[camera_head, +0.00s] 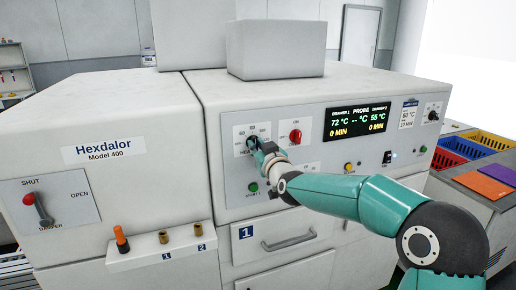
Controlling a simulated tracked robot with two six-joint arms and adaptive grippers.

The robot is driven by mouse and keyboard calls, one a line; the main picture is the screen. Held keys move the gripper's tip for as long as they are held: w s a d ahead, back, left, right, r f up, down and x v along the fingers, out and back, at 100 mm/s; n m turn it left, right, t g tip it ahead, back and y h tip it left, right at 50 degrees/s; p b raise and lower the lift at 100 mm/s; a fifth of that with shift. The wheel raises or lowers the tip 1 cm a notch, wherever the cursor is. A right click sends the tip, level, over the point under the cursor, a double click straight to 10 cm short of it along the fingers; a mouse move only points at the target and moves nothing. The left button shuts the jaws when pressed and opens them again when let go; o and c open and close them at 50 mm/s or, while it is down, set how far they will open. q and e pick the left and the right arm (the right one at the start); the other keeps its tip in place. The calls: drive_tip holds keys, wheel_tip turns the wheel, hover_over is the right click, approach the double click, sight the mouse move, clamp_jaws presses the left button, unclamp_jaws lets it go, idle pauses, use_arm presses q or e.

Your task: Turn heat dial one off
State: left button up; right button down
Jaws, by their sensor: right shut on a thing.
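Heat dial one (251,142) is on the left of the grey control panel on the machine's front, mostly hidden behind my right gripper. My right gripper (257,149) is shut on the dial, with its arm reaching in from the lower right. Its setting cannot be read, though parts of the scale show above it. My left gripper is not in view.
A green button (253,187) is below the dial, and a yellow button (348,167) and a switch (387,157) are to the right. A drawer handle (289,240) projects below the panel. A red-knobbed lever (32,202) is at far left.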

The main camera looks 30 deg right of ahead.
drive_tip(key=shift+a+f+n+p, duration=0.1)
drive_tip(key=shift+f+n, duration=0.05)
drive_tip(key=shift+n, duration=2.7)
drive_tip(key=shift+a+f+n+p, duration=0.1)
drive_tip(key=shift+n, duration=2.7)
drive_tip(key=shift+a+f+n+p, duration=0.1)
drive_tip(key=shift+f+n, duration=0.05)
drive_tip(key=shift+n, duration=2.7)
drive_tip(key=shift+f, duration=0.15)
drive_tip(key=c, duration=1.2)
unclamp_jaws()
drive_tip(key=shift+o, duration=0.2)
drive_tip(key=shift+w+r, duration=0.1)
drive_tip(key=shift+r, duration=0.1)
